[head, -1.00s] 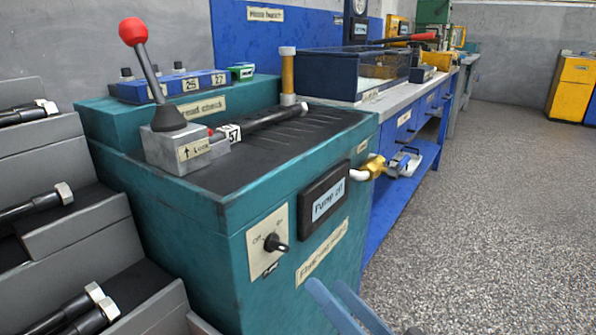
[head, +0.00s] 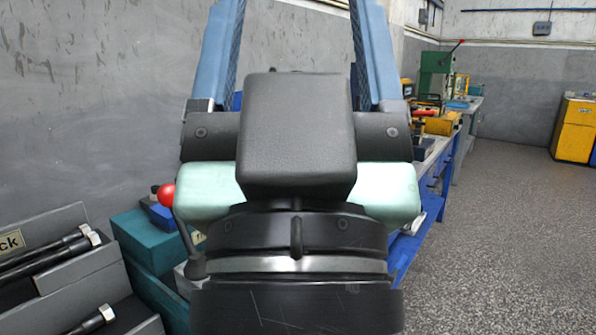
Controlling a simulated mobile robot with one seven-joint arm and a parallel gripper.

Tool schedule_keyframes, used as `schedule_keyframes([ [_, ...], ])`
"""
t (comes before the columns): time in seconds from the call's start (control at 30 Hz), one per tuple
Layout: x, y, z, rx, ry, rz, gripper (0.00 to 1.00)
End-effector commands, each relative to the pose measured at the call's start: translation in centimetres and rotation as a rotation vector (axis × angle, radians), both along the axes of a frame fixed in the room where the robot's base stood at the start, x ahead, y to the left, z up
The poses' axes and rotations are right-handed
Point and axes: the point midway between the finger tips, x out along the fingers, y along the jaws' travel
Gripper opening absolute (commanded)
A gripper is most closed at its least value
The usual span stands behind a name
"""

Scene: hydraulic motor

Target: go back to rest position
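My gripper (head: 293,25) fills the middle of the head view, close to the camera and pointing up. Its two blue fingers stand wide apart, and their tips are cut off by the top edge. Only grey wall and a bit of blue show between them, so it is open and holds nothing. It hides most of the teal machine (head: 146,240), of which the left side shows. The red ball knob (head: 166,195) of the machine's lever shows just left of my gripper. The machine's front panel is hidden.
A grey stepped rack (head: 75,265) with black bolts (head: 50,250) stands at the lower left. A blue workbench (head: 408,245) runs back on the right, with a green machine (head: 436,72) farther along. A yellow cabinet (head: 574,130) stands far right. The speckled floor (head: 500,250) is clear.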

Motion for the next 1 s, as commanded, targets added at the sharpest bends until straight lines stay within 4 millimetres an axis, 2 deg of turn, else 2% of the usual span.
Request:
schedule_keyframes([
  [0.03,0.0,0.0,3.2,0.0,0.001,0.0,0.75],
  [0.7,0.2,0.0,23.5,-0.001,0.005,0.001,0.75],
  [0.9,0.2,0.0,28.3,-0.001,0.006,0.001,0.75],
  [1.0,0.2,0.0,29.6,-0.001,0.006,0.001,0.75],
])
